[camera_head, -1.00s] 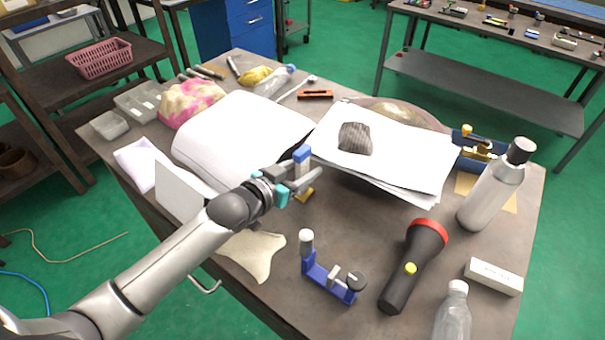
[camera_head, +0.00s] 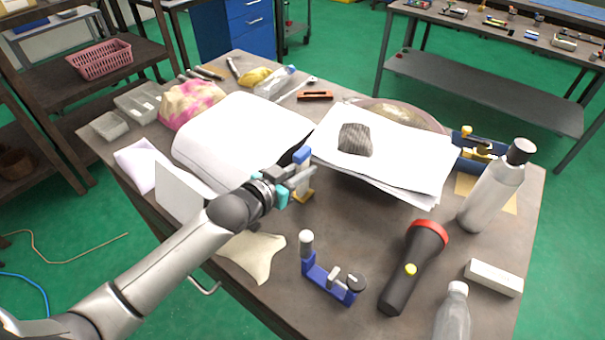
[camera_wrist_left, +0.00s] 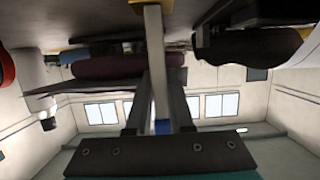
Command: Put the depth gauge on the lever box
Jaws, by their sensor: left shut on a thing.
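The depth gauge (camera_head: 302,180) is a pale upright bar with a blue top and a yellow foot. In the left wrist view the pale bar (camera_wrist_left: 156,60) stands between the fingers. I cannot tell if its foot touches the table. A blue box with yellow levers (camera_head: 478,149), which looks like the lever box, is at the right rear, partly hidden by papers and a bottle. My right gripper is not in view.
Loose papers (camera_head: 400,168) with a dark grey lump lie between the gauge and the blue box. A tall grey bottle (camera_head: 490,190) stands before the box. A blue bracket-shaped tool (camera_head: 328,280) and a flashlight (camera_head: 411,270) lie in front.

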